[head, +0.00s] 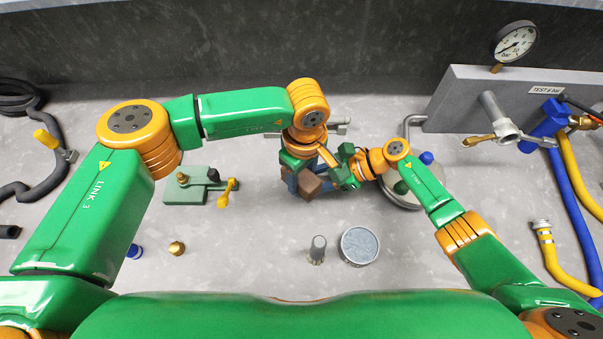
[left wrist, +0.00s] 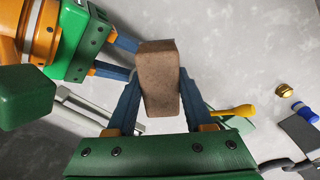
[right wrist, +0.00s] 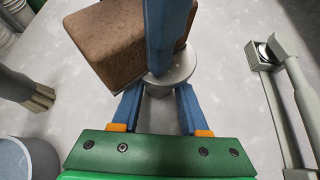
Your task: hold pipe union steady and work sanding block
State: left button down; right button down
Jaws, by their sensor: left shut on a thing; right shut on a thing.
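The sanding block is a brown, rough-faced block (left wrist: 160,85), held between the blue fingers of my left gripper (left wrist: 160,95). In the head view the block (head: 310,184) is below my left wrist, near the table's middle. The pipe union is a grey metal piece with a round flange (right wrist: 173,68), low between the blue fingers of my right gripper (right wrist: 157,100), which is shut on it. In the right wrist view, the block and a left finger are close over the union, partly hiding it. Whether block and union touch is unclear. The union is hidden in the head view.
A green tool with a yellow handle (head: 185,190), a brass fitting (head: 177,248), a grey cylinder (head: 317,249) and a round tin (head: 360,246) stand around. A gauge panel (head: 450,97) and hoses are at right.

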pick_arm(q)
jog(key=shift+s+a, duration=0.25)
jog(key=shift+s, duration=0.05)
jog(key=shift+w+d+f, duration=0.1)
jog(key=shift+w+d, duration=0.2)
jog(key=shift+w, duration=0.2)
jog(key=shift+s+a, duration=0.3)
jog(key=shift+s, duration=0.2)
jog(key=shift+r, duration=2.15)
jog(key=shift+f, duration=0.1)
